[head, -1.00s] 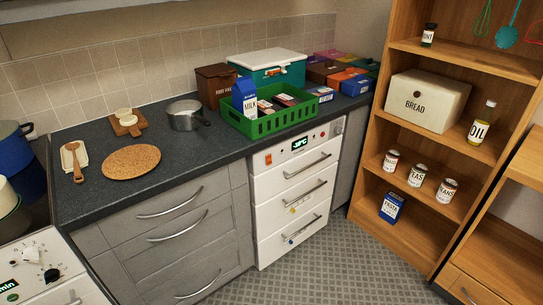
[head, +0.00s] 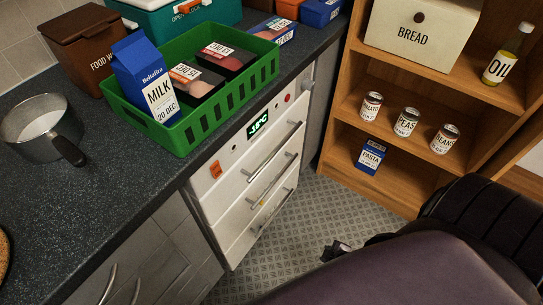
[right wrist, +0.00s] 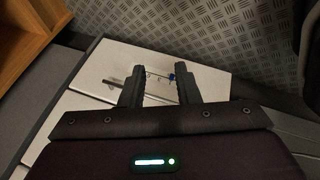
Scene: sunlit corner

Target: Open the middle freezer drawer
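The white freezer has three stacked drawers with bar handles. In the head view the middle drawer's handle (head: 275,181) lies between the top handle (head: 278,150) and the bottom handle (head: 275,210); all drawers look shut. My right gripper (right wrist: 156,74) is open, its fingers apart with nothing seen held between them. Beyond the fingertips in the right wrist view are the white drawer fronts (right wrist: 85,105) and a handle bearing a blue tag (right wrist: 172,77). My gripper body hides much of the nearer drawer fronts. My left gripper is out of view.
Above the freezer, the dark counter (head: 60,215) carries a green crate (head: 196,128) with a milk carton (head: 146,80), and a pot (head: 38,130). A wooden shelf (head: 395,190) stands to the right. Patterned floor (head: 300,235) before the freezer is clear.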

